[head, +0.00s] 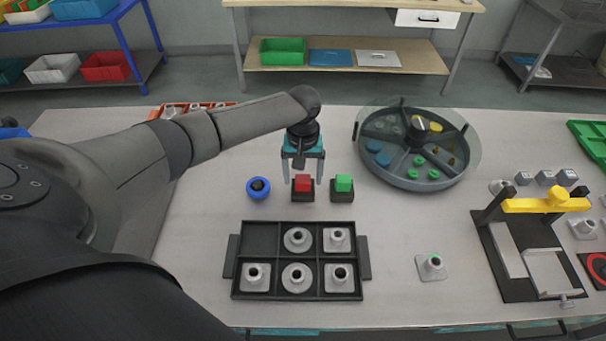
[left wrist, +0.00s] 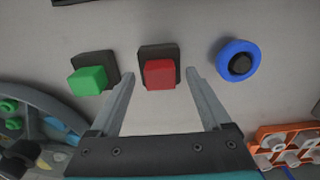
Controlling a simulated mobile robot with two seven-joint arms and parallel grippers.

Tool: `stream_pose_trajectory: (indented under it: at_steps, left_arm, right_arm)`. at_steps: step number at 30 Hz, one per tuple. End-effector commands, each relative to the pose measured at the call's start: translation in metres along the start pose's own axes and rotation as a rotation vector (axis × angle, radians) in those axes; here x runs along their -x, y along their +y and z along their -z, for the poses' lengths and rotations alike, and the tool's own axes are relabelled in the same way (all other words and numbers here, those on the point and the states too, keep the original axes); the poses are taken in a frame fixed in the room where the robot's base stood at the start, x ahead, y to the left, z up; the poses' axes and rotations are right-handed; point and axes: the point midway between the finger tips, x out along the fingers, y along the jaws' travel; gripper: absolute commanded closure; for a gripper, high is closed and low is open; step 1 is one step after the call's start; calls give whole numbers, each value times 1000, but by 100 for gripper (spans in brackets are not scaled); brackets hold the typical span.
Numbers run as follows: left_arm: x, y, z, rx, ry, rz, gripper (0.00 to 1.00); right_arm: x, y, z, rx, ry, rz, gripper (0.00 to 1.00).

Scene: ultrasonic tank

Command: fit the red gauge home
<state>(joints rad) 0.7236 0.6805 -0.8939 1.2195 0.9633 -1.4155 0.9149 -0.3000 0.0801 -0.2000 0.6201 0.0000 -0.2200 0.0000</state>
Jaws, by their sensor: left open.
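The red gauge (head: 303,181) is a small red block on a dark square base, near the middle of the table. It also shows in the left wrist view (left wrist: 159,75). I cannot tell whether it sits fully down in its base. My left gripper (head: 303,178) is open and points down over it, with one finger on either side. In the left wrist view the fingertips (left wrist: 163,76) flank the red block with gaps showing, and nothing is held. My right gripper is not in view.
A green block (head: 344,183) on a like base stands close on the right, and a blue ring-shaped piece (head: 258,187) on the left. A black tray (head: 261,238) with metal parts lies in front. A round divided tank (head: 400,183) stands behind right.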

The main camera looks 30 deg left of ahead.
Motion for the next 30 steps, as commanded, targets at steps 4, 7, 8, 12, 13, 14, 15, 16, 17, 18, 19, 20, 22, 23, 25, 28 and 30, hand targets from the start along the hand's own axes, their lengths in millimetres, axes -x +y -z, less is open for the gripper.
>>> stream_pose_trajectory:
  at_steps: [4, 7, 8, 12, 13, 14, 15, 16, 17, 18, 19, 20, 22, 23, 25, 28, 30]
  left_arm:
    - [1, 0, 0, 0, 1, 0, 19]
    - [8, 0, 1, 1, 2, -2, 19]
    - [12, 0, 1, 1, 3, -2, 19]
    - [39, 0, 2, -1, 5, -4, 19]
    - [46, 0, 2, -1, 5, -3, 19]
    - [53, 0, 2, 0, 5, -3, 19]
    - [63, 0, 2, 0, 6, -3, 19]
    - [71, 0, 1, -1, 5, -3, 19]
    - [78, 0, 1, -1, 5, -3, 19]
    - [88, 1, 1, -1, 5, -4, 19]
    - [95, 0, 1, 0, 4, -3, 19]
    - [102, 0, 1, -1, 5, -3, 19]
    - [116, 0, 1, 0, 4, -2, 19]
    - [122, 0, 1, 0, 4, -2, 19]
    - [133, 0, 1, -1, 3, -2, 19]
    - [144, 0, 0, 0, 2, -2, 19]
    - [149, 0, 0, 0, 1, -1, 19]
  right_arm:
    - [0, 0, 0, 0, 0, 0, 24]
    - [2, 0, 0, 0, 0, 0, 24]
    - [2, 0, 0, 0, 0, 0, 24]
    - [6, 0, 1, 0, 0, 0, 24]
    - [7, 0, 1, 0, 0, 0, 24]
    - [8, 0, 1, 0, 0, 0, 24]
    - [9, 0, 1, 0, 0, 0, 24]
    - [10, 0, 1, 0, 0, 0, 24]
    - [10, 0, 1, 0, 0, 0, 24]
    - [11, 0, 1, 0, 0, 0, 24]
    - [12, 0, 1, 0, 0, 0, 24]
    - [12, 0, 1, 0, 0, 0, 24]
    - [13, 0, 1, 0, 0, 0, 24]
    - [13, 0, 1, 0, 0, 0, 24]
    - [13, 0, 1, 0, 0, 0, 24]
    - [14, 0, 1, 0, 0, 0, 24]
    - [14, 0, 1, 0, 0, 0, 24]
